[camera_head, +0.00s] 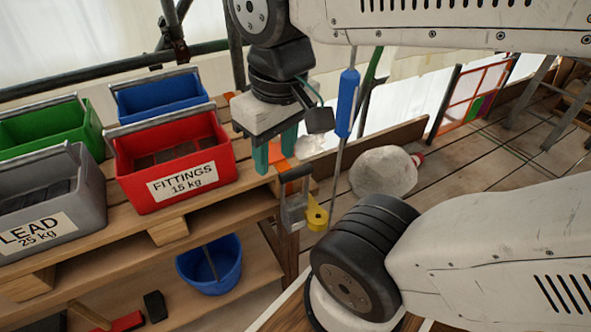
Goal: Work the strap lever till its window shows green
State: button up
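The strap lever (294,205) is a small grey metal piece with a dark handle at its top, at the front right corner of the wooden bench. A yellow strap roll (317,215) hangs just to its right. A small pale patch shows low on the lever; I cannot make out a window or its colour. My gripper (275,162) has two teal fingers pointing down, just above and left of the dark handle. The fingers are apart, with a bit of orange showing between or behind them. I see no contact with the handle.
A red FITTINGS bin (172,163), a grey LEAD bin (45,205), a green bin (45,130) and a blue bin (160,97) stand left on the bench. A blue bucket (209,264) sits below. A pale round stone (384,172) and a blue-sleeved rod (347,103) are to the right.

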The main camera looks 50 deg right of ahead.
aim_at(305, 171)
jog(key=z, duration=1.7)
jog(key=k, duration=1.25)
jog(key=u, duration=1.55)
jog(key=i, duration=0.5)
